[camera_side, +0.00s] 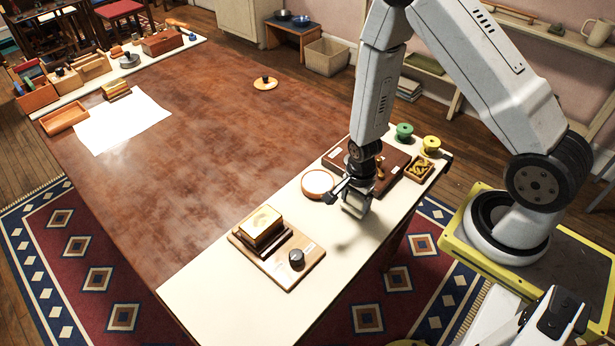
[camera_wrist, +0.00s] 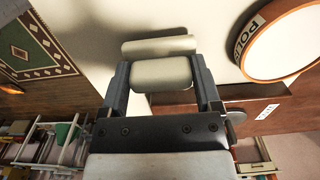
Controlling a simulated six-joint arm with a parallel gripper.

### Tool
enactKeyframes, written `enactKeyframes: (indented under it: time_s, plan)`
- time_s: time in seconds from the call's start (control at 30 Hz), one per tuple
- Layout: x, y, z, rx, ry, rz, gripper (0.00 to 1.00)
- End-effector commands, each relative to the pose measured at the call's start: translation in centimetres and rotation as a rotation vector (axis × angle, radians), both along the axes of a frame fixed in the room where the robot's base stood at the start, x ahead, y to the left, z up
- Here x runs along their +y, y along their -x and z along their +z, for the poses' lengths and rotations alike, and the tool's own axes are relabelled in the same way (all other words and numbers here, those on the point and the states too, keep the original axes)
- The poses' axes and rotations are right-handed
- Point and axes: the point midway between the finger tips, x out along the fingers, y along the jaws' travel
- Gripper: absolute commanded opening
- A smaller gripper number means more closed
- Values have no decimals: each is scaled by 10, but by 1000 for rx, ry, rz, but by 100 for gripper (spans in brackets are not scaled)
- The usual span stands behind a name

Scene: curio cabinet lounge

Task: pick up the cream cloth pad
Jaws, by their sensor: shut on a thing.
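The cream cloth pad (camera_wrist: 160,74) sits between the two fingers of my gripper (camera_wrist: 161,88) in the wrist view, with a finger against each side. A cream part of it shows past the fingertips. In the side view my gripper (camera_side: 352,194) is over the cream-topped table (camera_side: 225,284), and the pale pad (camera_side: 356,206) is at its lower end. A shadow on the table lies apart from the pad, so it appears raised. The pad's far side is hidden.
A round pale dish (camera_side: 317,183) with a wooden rim is just left of my gripper; it also shows in the wrist view (camera_wrist: 283,42). A wooden board (camera_side: 275,262) with a block and dark knob lies front left. A dark board (camera_side: 388,186) and spools (camera_side: 404,131) are behind.

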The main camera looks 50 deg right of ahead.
Motion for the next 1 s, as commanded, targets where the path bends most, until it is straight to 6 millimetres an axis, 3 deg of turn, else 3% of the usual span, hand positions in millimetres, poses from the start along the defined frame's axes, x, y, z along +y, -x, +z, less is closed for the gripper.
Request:
enactKeyframes:
  time_s: [0.23,0.7,1.0]
  plan:
    - [-1,0,18,-1,3,0,25]
    - [0,0,73,0,3,0,25]
    - [0,1,89,2,3,-1,25]
